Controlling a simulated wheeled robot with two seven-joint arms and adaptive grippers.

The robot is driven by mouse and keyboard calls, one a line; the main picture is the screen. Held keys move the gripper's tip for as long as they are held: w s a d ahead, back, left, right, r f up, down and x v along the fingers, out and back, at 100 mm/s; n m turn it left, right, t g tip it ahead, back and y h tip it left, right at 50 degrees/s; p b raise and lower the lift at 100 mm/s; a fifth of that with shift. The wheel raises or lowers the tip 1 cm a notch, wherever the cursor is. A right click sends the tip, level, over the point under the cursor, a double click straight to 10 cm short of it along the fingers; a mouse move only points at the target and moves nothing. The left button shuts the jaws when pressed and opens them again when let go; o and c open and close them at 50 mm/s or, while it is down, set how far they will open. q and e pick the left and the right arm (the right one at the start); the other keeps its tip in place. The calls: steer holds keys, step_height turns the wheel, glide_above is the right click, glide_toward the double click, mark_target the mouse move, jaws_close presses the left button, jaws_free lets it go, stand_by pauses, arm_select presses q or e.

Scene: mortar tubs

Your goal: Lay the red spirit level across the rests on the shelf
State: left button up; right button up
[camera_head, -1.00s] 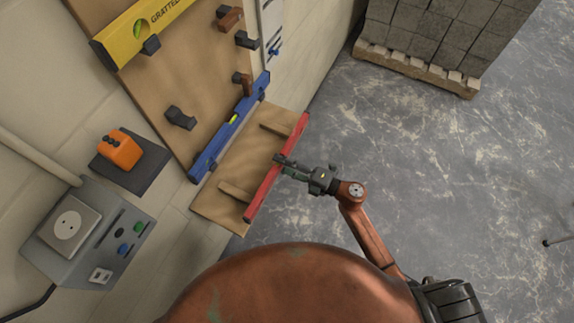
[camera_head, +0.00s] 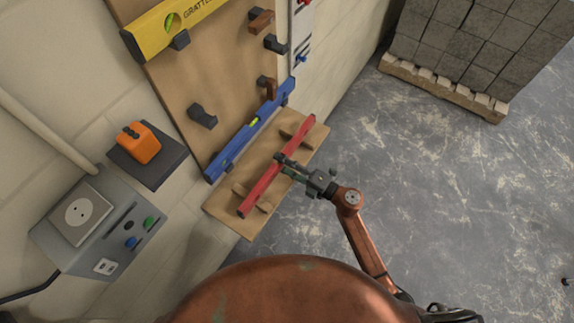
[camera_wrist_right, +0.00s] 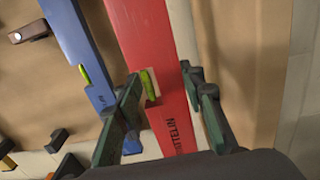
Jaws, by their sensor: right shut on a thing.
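The red spirit level (camera_head: 262,183) lies over the shelf (camera_head: 222,207) in the head view, crossing the upper rest (camera_head: 304,142) and the lower rest (camera_head: 265,207). I cannot tell whether it touches them or hangs just above. My right gripper (camera_head: 282,161) is shut on the level near its middle, reaching in from the right. In the right wrist view the red level (camera_wrist_right: 172,110), with its yellow-green vial, runs between the fingers of my right gripper (camera_wrist_right: 162,75). My left gripper is not in view.
A blue level (camera_head: 234,148) stands against the board along the shelf's wall side. A yellow level (camera_head: 165,30) hangs above among dark pegs. An orange tool (camera_head: 138,143) and a grey socket box (camera_head: 85,222) are at left. Stacked blocks (camera_head: 480,40) stand at upper right; the floor between is clear.

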steer(key=shift+w+a+r, duration=0.1)
steer(key=shift+w+a, duration=0.25)
steer(key=shift+a, duration=0.15)
steer(key=shift+f+b, duration=0.45)
steer(key=shift+f, duration=0.45)
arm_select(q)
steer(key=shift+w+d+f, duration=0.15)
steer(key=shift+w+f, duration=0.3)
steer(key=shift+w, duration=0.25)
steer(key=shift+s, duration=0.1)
arm_select(e)
steer(key=o, duration=1.1)
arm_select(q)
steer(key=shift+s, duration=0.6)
arm_select(e)
steer(key=shift+o, duration=1)
steer(key=shift+f, duration=0.1)
